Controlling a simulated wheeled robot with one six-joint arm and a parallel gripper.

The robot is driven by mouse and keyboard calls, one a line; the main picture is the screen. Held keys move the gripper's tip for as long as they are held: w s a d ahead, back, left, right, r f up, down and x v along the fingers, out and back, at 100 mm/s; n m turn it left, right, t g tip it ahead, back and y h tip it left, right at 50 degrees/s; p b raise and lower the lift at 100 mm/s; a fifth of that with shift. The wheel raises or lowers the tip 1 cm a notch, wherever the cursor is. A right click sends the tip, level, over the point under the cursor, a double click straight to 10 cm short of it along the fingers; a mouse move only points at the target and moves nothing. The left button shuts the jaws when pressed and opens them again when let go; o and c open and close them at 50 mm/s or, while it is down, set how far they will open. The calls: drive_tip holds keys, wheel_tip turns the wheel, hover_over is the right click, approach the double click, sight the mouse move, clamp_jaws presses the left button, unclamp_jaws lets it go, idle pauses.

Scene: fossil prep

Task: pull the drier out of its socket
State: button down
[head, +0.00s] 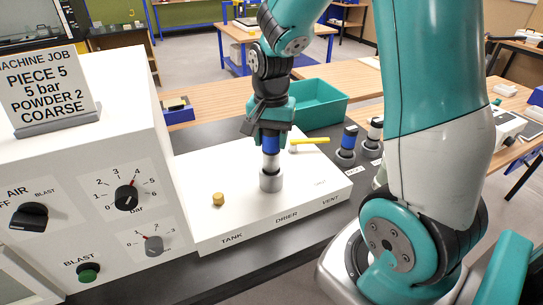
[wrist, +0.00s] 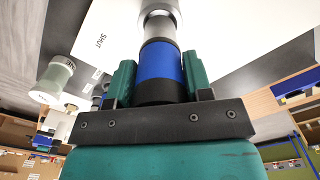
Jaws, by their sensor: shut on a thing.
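The drier is a cylinder with a blue band (head: 270,144) and a silver lower part (head: 269,162). It stands upright at the grey collar of its socket (head: 271,182) on the white panel (head: 240,215), behind the DRIER label. The silver part shows above the collar; I cannot tell how deep its end sits. My gripper (head: 270,137) comes from above and is shut on the blue band. In the wrist view, the green fingers of my gripper (wrist: 158,78) press both sides of the blue band (wrist: 160,65), with the silver part beyond.
A brass knob (head: 218,199) is left of the socket and a yellow-handled valve (head: 309,141) behind it to the right. A blue-banded cylinder (head: 347,142) and a white-banded one (head: 375,130) stand right of the panel. A teal tray (head: 320,97) is behind; a white machine (head: 110,190) stands left.

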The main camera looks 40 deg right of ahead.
drive_tip(key=shift+r+p, duration=1.5)
drive_tip(key=shift+r, duration=0.35)
drive_tip(key=shift+r, duration=0.1)
wheel_tip(320, 180, up, 5)
drive_tip(key=p, duration=0.4)
drive_tip(key=shift+p, duration=0.3)
